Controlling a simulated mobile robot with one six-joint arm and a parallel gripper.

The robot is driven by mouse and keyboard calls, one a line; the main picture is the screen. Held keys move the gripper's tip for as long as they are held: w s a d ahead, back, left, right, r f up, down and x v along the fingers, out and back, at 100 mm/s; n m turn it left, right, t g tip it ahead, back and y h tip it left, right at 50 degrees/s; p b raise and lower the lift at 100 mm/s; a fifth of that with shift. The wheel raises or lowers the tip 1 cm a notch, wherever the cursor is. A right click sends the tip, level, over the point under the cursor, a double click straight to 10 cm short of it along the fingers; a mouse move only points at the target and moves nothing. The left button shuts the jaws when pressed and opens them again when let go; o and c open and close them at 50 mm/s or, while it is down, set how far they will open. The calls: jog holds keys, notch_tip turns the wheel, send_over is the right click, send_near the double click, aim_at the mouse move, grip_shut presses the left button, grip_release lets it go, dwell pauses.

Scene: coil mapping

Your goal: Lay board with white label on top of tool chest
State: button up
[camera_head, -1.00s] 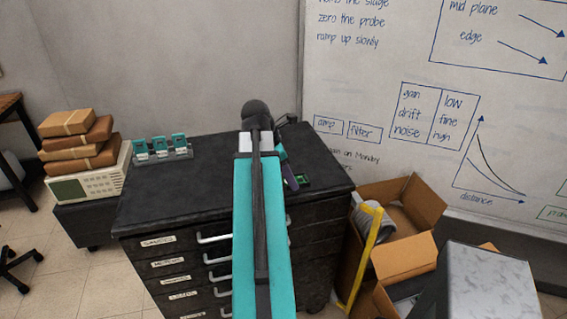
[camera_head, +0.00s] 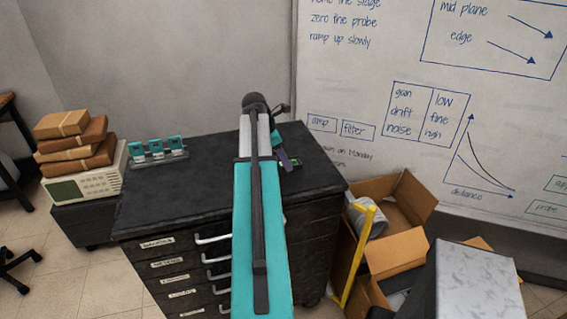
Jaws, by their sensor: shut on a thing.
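My gripper (camera_head: 289,163) is above the back right part of the chest top, partly hidden behind my teal arm. It is shut on a small green board (camera_head: 295,162), of which only a sliver shows beside the dark fingers. I cannot make out a white label on it, nor whether it touches the chest top.
Several teal modules (camera_head: 158,150) stand in a rack at the chest's back left. Wrapped parcels (camera_head: 75,140) lie on an instrument (camera_head: 88,185) to the left. An open cardboard box (camera_head: 395,250) and a yellow frame (camera_head: 357,255) stand right of the chest. The whiteboard (camera_head: 400,60) is behind.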

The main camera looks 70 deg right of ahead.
jog(key=shift+w+d, duration=0.2)
jog(key=shift+d, duration=0.35)
jog(key=shift+f+p, duration=0.25)
jog(key=shift+p, duration=0.05)
jog(key=shift+f+p, duration=0.85)
jog(key=shift+f, duration=0.75)
jog(key=shift+f, duration=0.1)
jog(key=o, duration=1)
jog(key=shift+o, duration=0.2)
jog(key=b+v, duration=0.4)
jog(key=v, duration=0.8)
jog(key=shift+b, duration=0.4)
